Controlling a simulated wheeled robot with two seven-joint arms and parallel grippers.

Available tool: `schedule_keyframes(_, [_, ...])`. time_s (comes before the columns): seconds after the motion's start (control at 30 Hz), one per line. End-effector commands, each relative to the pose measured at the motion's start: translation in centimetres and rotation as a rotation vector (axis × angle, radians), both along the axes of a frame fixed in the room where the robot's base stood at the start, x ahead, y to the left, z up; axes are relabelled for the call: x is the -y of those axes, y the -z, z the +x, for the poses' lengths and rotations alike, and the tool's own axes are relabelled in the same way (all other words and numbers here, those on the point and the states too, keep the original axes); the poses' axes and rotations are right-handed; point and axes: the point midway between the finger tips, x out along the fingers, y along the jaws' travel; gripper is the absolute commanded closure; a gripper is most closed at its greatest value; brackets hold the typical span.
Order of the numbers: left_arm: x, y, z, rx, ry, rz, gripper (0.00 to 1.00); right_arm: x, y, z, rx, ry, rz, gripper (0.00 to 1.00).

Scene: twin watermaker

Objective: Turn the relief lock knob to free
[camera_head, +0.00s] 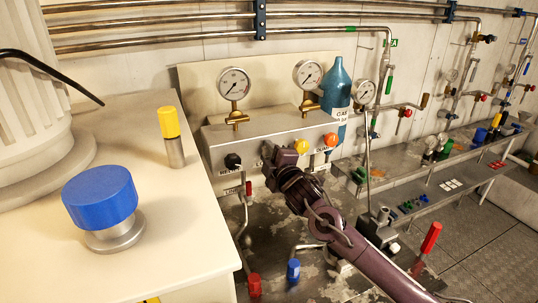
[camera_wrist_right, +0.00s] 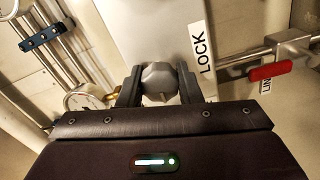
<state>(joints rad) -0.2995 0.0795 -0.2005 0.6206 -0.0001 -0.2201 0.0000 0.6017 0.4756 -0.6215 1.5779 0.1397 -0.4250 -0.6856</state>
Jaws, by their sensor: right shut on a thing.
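A grey faceted knob (camera_wrist_right: 159,80) sits between the two dark fingers of my right gripper (camera_wrist_right: 158,88) in the right wrist view. The fingers are shut on its sides. A white label reading LOCK (camera_wrist_right: 201,48) is on the panel beside it. In the head view my right gripper (camera_head: 272,156) reaches the front of the grey gauge panel (camera_head: 255,136), between a black knob (camera_head: 233,161) and a yellow knob (camera_head: 301,146). The gripper hides the grey knob there. My left gripper is not in view.
Two gauges (camera_head: 234,84) stand on top of the panel, and an orange knob (camera_head: 331,139) is at its right. Red-handled valves and pipes lie below and to the right. A pale counter (camera_head: 150,245) with a large blue knob (camera_head: 99,197) fills the left.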

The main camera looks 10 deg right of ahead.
Motion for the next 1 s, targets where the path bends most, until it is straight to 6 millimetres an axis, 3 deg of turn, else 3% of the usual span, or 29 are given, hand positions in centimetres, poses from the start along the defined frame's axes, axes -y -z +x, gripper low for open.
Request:
schedule_keyframes(0.13, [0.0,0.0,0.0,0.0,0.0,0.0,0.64,-0.1,0.2,0.0,-0.003,-0.002,-0.004,0.91])
schedule_keyframes(0.17, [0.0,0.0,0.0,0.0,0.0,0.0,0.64,-0.1,0.2,0.0,-0.003,-0.002,-0.004,0.64])
schedule_keyframes(0.3, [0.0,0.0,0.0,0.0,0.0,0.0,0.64,-0.1,0.1,0.0,-0.002,-0.002,-0.002,0.47])
schedule_keyframes(0.67, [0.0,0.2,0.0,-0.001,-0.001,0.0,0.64,0.0,0.2,-0.5,-0.001,-0.001,0.0,0.47])
schedule_keyframes(1.0, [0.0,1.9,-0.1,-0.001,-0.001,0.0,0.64,1.0,0.4,-5.3,-0.002,-0.002,-0.003,0.47])
